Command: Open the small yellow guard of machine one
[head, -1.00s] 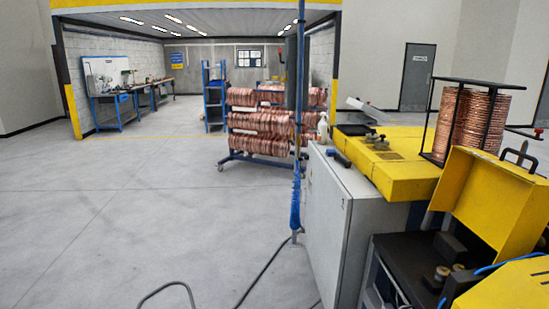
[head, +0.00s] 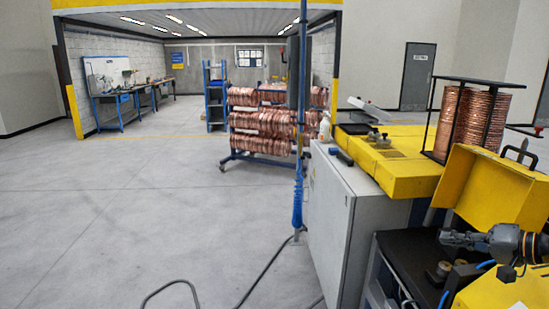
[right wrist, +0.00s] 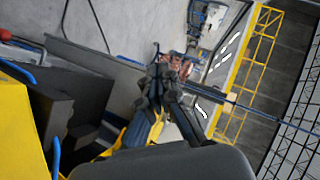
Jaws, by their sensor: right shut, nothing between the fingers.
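The yellow guard (head: 490,195) with a black handle (head: 521,150) stands raised and tilted at the right of the head view. Below it shows the dark machine bed with small rollers (head: 440,268). My right gripper (head: 448,238) is in front of the guard, low over the bed, shut and empty, pointing left. In the right wrist view my right gripper (right wrist: 162,75) also shows, with nothing between its fingers. Whether it touches the guard I cannot tell. My left gripper is not in view.
A yellow machine top (head: 390,165) and a grey cabinet (head: 335,220) stand left of the guard. Copper coils (head: 470,115) stand in a black frame behind. A blue pole (head: 299,130) rises left of the cabinet. The floor at left is clear.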

